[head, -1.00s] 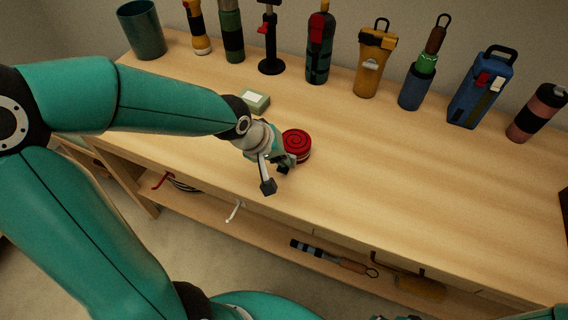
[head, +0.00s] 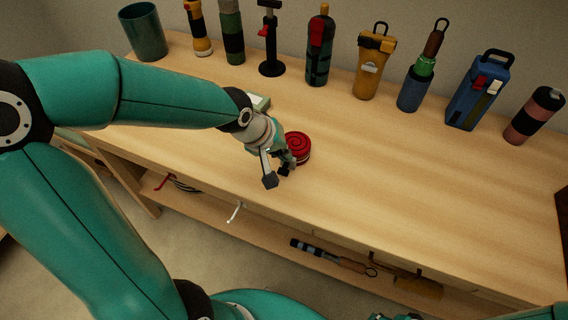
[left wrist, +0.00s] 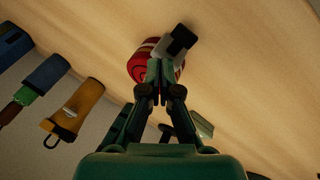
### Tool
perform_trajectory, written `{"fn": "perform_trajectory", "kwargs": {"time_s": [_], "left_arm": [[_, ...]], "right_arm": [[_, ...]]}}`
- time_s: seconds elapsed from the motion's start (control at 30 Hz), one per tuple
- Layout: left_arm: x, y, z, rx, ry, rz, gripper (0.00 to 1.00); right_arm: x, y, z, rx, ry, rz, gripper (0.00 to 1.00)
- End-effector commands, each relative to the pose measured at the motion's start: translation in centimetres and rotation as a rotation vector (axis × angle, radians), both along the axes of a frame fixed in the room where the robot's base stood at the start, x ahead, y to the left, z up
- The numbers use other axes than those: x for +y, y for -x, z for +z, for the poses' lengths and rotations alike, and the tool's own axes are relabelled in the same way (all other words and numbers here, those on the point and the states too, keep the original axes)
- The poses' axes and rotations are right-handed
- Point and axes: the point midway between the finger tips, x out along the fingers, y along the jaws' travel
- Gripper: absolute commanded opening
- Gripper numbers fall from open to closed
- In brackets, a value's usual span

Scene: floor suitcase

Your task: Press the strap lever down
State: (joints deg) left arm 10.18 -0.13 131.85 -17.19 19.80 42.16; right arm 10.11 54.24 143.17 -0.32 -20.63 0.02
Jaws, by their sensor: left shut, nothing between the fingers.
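A red coiled strap (head: 297,143) lies near the front edge of the bench, and it shows in the left wrist view (left wrist: 139,68). A grey lever (head: 265,163) with a black block end sits just left of the coil; in the left wrist view the lever (left wrist: 165,49) lies across the coil's edge. My left gripper (head: 284,166) is shut and empty, low beside the coil. In the left wrist view its fingertips (left wrist: 159,68) overlap the coil and lever; whether they touch is unclear. The arm and fingers hide part of the strap's body. My right gripper is out of view.
A green box (head: 262,102) is partly behind my left arm. A teal cup (head: 142,32), flashlights, bottles and a black stand (head: 271,68) line the back of the bench. A lower shelf (head: 265,232) holds tools. The bench right of the coil is clear.

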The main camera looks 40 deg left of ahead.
Motion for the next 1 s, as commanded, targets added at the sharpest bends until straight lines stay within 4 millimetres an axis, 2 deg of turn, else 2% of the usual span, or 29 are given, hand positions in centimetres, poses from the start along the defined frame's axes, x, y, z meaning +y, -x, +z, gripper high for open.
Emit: {"fn": "perform_trajectory", "kwargs": {"time_s": [0.27,0.7,1.0], "left_arm": [[0.0,-0.1,0.5,0.000,0.000,-0.001,0.00],[0.3,-1.4,4.5,0.000,-0.001,-0.002,0.00],[0.4,-1.6,4.7,0.001,0.000,-0.001,0.00]], "right_arm": [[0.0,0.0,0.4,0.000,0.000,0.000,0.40],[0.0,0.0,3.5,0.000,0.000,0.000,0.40],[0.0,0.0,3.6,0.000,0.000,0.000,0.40]]}}
